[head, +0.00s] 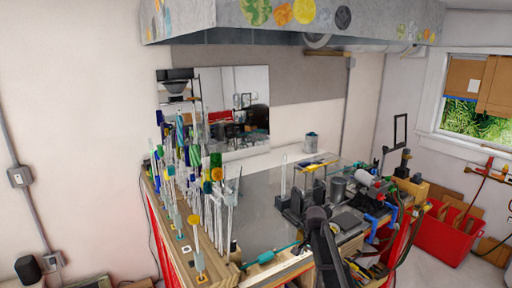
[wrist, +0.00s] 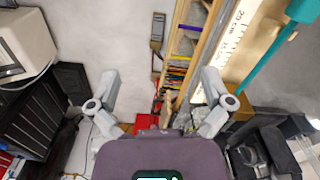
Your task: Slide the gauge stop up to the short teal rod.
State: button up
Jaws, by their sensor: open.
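A teal rod (head: 267,257) lies along the front edge of the bench in the head view. In the wrist view a teal rod (wrist: 262,58) runs diagonally at the upper right, beside a pale ruler strip (wrist: 236,28) marked "20 cm". I cannot make out the gauge stop with certainty in either view. My gripper (wrist: 160,88) is open and empty, its grey fingers wide apart over the floor and the bench's front side. The rod and ruler are right of the fingers. My dark arm (head: 325,250) hides part of the bench front.
Upright glass rods (head: 195,175) crowd the wooden rack on the bench's left. Dark blocks, a grey can (head: 337,187) and tools stand on the right. The grey middle of the bench top (head: 258,205) is mostly clear. A red crate (head: 440,232) stands on the floor at right.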

jog(key=s+a+f+n+b, duration=0.1)
jog(key=s+f+n+b, duration=0.3)
jog(key=s, duration=0.6)
jog(key=s+a+f+n+b, duration=0.2)
jog(key=s+f+n+b, duration=0.3)
jog(key=s+f+b, duration=0.3)
jog(key=s, duration=0.3)
jog(key=shift+s+f, duration=0.2)
jog(key=shift+f, duration=0.2)
